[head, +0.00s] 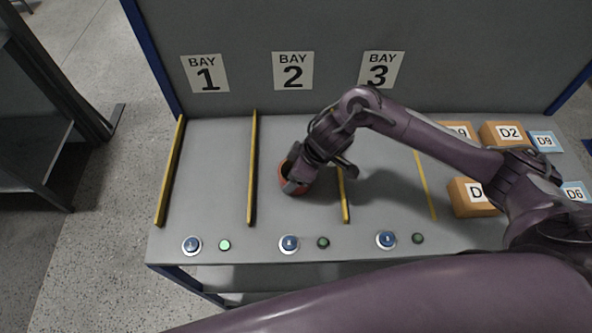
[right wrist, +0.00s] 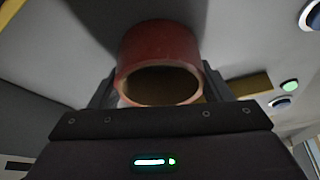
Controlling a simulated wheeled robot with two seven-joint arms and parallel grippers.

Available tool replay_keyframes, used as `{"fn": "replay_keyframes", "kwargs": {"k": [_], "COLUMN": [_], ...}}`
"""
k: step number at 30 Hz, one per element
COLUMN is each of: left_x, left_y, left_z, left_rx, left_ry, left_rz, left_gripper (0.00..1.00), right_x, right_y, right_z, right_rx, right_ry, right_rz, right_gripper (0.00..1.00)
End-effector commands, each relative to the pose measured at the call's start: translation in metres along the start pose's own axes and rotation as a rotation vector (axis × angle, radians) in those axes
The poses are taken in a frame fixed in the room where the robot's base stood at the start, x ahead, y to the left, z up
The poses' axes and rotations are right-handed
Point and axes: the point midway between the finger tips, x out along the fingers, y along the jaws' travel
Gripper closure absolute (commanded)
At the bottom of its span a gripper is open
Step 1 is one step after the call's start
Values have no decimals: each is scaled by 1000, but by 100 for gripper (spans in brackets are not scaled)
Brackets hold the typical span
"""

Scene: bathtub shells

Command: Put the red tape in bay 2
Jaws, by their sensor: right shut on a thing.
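The red tape (head: 287,181) is a red roll in the bay 2 lane, between the two yellow dividers under the BAY 2 sign (head: 293,71). My right gripper (head: 297,177) reaches in from the right and is shut on the tape. In the right wrist view the tape (right wrist: 160,62) sits between the fingers, its round opening facing the camera. Whether the tape touches the tabletop cannot be told. The bay 2 floor (head: 270,215) is otherwise bare. My left gripper is not in view.
Yellow dividers (head: 252,170) part the bays. Blue buttons (head: 289,243) and small green lights line the front edge; the light (head: 224,245) by bay 1 is bright. Labelled orange boxes (head: 500,134) and blue boxes (head: 545,141) stand at the right. Bay 1 is empty.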

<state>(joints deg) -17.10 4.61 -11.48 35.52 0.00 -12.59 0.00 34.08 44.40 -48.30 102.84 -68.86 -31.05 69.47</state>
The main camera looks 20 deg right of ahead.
Motion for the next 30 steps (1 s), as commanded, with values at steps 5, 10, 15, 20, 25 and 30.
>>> {"fn": "replay_keyframes", "kwargs": {"k": [5, 10, 15, 20, 25, 30], "left_x": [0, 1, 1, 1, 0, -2], "left_y": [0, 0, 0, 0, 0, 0], "left_z": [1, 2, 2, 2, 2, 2], "left_rx": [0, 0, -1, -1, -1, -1], "left_ry": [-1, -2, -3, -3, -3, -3], "left_rz": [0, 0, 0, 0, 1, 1], "left_gripper": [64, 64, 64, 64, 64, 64], "right_x": [0, 3, 3, 3, 0, -19], "right_y": [0, 0, 0, 0, 0, 1], "right_z": [0, 1, 1, 1, 0, -2], "right_rx": [0, 1, 0, 0, -1, -2], "right_ry": [1, 1, 1, 1, 1, 5], "right_rz": [0, -1, -1, -1, 0, 2], "right_gripper": [52, 52, 8, 6, 6, 6]}}
